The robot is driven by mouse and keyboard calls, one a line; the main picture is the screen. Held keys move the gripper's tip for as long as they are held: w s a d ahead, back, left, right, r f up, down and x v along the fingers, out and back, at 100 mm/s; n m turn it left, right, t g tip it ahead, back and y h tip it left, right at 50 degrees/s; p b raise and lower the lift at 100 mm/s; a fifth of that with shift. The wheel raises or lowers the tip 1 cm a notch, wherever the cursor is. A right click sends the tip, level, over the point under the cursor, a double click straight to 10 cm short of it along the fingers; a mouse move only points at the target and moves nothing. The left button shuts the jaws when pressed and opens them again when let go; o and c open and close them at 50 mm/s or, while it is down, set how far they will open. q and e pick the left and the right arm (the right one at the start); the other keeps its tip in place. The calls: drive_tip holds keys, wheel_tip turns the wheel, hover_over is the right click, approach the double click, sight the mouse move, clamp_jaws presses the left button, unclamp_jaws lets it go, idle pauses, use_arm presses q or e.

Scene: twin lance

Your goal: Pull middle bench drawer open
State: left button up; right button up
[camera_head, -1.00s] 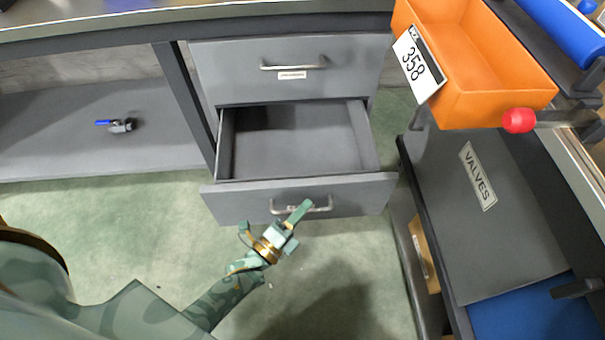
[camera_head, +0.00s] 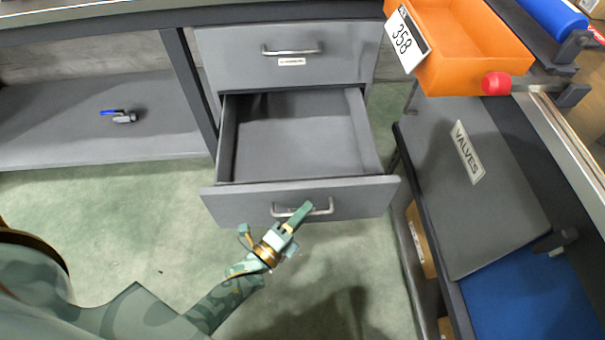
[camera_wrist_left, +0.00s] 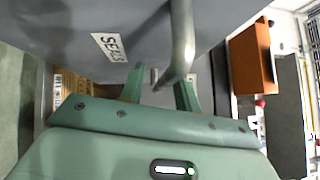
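The middle bench drawer (camera_head: 235,207) is grey and pulled well out, its empty inside (camera_head: 298,140) showing. Its bar handle (camera_head: 325,208) is on the front panel. My left gripper (camera_head: 275,228) is at that handle, one finger overlapping the bar in the head view. In the left wrist view the handle (camera_wrist_left: 182,40) passes between the spread fingers of the left gripper (camera_wrist_left: 160,90), close to the right-hand finger. The drawer front there carries a "SEALS" label (camera_wrist_left: 109,46). Whether a finger touches the bar is hard to tell. My right gripper is not in view.
A shut upper drawer (camera_head: 230,60) sits above. At right stand an orange bin (camera_head: 470,50) marked 358 and a grey unit labelled "VALVES" (camera_head: 490,210). A valve (camera_head: 122,117) lies on the left shelf (camera_head: 60,135). Green floor is free before the drawer.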

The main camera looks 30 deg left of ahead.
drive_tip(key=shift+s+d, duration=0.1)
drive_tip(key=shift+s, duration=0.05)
use_arm(q)
drive_tip(key=shift+s, duration=0.3)
drive_tip(key=p+v, duration=0.1)
drive_tip(key=v, duration=1.4)
drive_tip(key=shift+s+a+p, duration=0.15)
drive_tip(key=shift+s+p, duration=0.15)
drive_tip(key=shift+p, duration=0.05)
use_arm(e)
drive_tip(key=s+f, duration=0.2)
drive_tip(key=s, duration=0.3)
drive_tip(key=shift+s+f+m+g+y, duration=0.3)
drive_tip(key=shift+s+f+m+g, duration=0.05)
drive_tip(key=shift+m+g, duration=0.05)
